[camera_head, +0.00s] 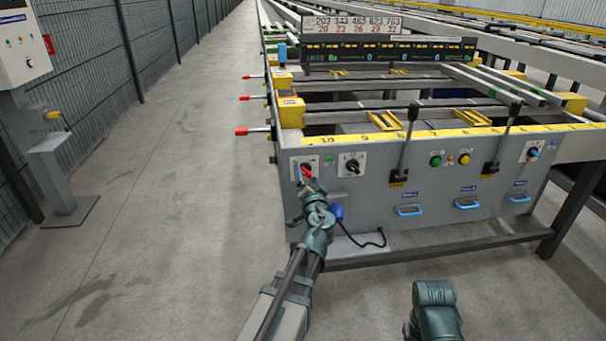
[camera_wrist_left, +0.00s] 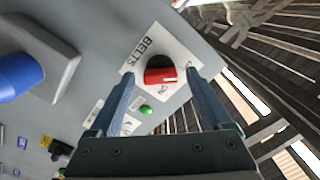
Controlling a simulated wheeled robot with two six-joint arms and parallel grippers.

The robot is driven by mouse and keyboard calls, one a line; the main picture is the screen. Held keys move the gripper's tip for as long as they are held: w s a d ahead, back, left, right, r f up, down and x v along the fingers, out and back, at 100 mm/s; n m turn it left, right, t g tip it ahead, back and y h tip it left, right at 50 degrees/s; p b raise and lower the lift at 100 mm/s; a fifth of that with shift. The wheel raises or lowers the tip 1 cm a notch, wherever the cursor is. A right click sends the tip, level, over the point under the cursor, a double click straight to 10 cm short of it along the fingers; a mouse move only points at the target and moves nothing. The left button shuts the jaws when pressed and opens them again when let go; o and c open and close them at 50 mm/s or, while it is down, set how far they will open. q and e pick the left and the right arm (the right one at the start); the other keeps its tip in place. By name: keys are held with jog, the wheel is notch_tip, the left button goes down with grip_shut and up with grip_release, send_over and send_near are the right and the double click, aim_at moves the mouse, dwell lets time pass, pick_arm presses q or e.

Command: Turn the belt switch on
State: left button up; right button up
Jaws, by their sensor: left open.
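The belt switch is a round red knob (camera_wrist_left: 160,75) on a black base, on a white plate lettered BELTS. A short white mark shows on the knob's right side in the left wrist view. In the head view the red knob (camera_head: 307,170) is at the left end of the grey panel, partly hidden by my gripper. My left gripper (camera_head: 302,174) is open at the panel face. In the left wrist view its two blue-grey fingers (camera_wrist_left: 160,82) are on either side of the knob, with nothing held. Whether they touch it is unclear.
A green lamp (camera_wrist_left: 146,109) sits beside the switch. Another rotary switch (camera_head: 352,164), two black levers (camera_head: 406,140) and green and yellow buttons (camera_head: 436,160) are to the right. Red-tipped handles (camera_head: 243,132) stick out at left.

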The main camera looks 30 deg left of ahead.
pick_arm(q)
jog(key=shift+w+a, duration=0.15)
jog(key=shift+w, duration=0.1)
grip_shut()
jog(key=shift+m, duration=0.3)
jog(key=m, duration=0.3)
jog(key=shift+m, duration=0.4)
jog(key=m, duration=0.4)
jog(key=shift+s, duration=0.1)
jog(key=m, duration=0.5)
jog(key=shift+m, duration=2.2)
